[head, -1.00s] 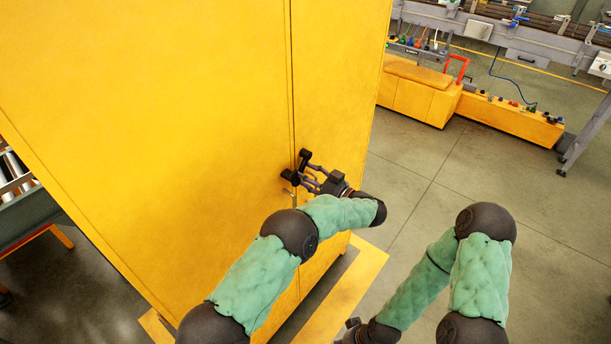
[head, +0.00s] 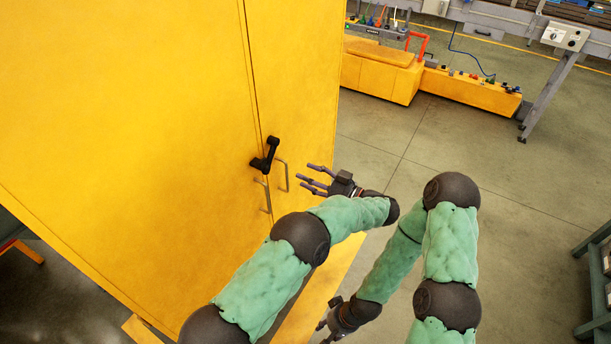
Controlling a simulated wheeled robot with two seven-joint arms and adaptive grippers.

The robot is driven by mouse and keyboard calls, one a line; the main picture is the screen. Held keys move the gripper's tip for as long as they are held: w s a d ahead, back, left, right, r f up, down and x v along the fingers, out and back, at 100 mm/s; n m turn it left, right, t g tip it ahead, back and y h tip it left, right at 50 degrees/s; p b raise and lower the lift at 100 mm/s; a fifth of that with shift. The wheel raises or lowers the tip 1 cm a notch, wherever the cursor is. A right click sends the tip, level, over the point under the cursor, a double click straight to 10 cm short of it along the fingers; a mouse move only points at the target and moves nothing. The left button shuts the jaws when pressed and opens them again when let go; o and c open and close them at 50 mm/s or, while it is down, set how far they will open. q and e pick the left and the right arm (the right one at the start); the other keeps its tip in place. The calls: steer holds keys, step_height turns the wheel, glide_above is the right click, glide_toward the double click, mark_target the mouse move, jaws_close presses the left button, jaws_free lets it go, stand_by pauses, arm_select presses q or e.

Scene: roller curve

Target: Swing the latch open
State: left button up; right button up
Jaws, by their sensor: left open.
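The latch (head: 265,155) is a small black handle on the front of a tall yellow cabinet (head: 130,120). It sits tilted at the seam between the two doors, its upper end leaning right. Two thin metal pull handles are just below it, one on the right door (head: 285,176) and one on the left door (head: 267,196). My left gripper (head: 304,177) is open and empty, to the right of the latch and apart from it, its fingers pointing left. My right gripper (head: 325,322) is low in the view, away from the cabinet; its fingers are too unclear to judge.
Yellow boxes (head: 380,75) with a red frame stand against a grey workbench at the back. A grey-green rack (head: 596,290) is at the right edge. The concrete floor (head: 490,150) between them is clear.

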arm_select(q)
steer(key=c, duration=0.9)
steer(key=shift+a+r+n, duration=0.15)
steer(key=shift+a+n, duration=0.05)
steer(key=shift+n, duration=0.3)
jaws_close()
steer(key=n+t+h+p, duration=0.15)
steer(key=n+h, duration=0.25)
steer(key=n, duration=1.1)
glide_toward(265, 171)
steer(key=shift+w+a+r+p, duration=0.15)
steer(key=shift+w+a+p, duration=0.05)
steer(key=shift+w+a, duration=1.25)
steer(key=shift+w+a+r+p, duration=0.1)
steer(key=shift+w+a+p, duration=0.1)
steer(key=shift+w+a, duration=1.2)
